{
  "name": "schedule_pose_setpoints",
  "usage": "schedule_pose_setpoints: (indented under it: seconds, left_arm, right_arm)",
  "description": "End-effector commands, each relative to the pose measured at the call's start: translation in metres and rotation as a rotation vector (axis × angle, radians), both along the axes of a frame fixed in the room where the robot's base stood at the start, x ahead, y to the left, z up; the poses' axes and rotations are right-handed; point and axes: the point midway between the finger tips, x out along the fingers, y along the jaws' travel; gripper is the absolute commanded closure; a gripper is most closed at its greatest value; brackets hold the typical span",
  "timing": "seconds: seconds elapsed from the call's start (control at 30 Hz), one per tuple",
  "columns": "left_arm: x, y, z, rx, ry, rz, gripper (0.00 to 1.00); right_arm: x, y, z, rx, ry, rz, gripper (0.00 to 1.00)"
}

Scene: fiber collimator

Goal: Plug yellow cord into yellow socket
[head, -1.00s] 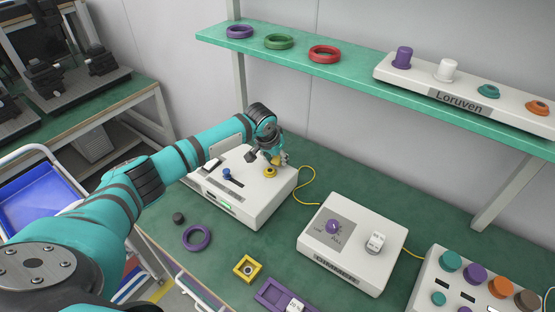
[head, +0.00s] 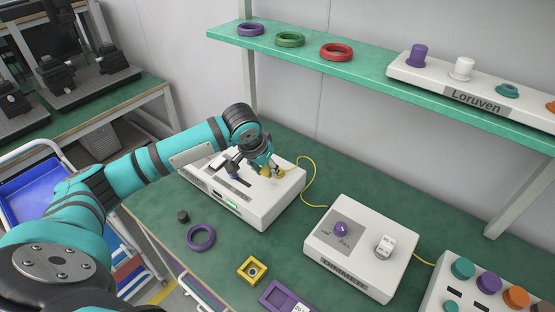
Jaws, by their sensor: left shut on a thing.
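The white box (head: 262,212) on the green bench carries a round yellow socket (head: 281,173) on its top. My left gripper (head: 266,166) comes down over the box top, just left of the socket, shut on a small yellow plug, the end of the yellow cord. Two yellow patches lie close together at the fingertips; whether plug and socket touch, I cannot tell. The yellow cord (head: 313,184) curves behind the box's right side towards the dimmer box (head: 360,262). My right gripper is not in view.
A blue lever stands left of the gripper on the same box. A purple ring (head: 201,237), yellow square block (head: 252,270) and purple tray (head: 275,294) lie in front. A shelf (head: 370,71) overhangs the back. Bench between the two boxes is free.

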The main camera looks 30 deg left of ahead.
Motion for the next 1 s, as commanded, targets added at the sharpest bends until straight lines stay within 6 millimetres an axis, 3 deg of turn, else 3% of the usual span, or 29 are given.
schedule_pose_setpoints:
  seconds: [0.2,0.4,1.0]
  left_arm:
    - [-0.037,0.001,0.002,0.003,0.001,-0.001,1.0]
    - [-0.055,0.002,0.005,0.001,-0.001,0.0,1.0]
    - [-0.057,0.003,0.005,-0.001,-0.005,0.008,1.0]
  right_arm:
    - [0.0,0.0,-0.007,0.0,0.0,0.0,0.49]
    - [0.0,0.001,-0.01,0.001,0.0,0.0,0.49]
    - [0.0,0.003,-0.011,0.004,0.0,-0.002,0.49]
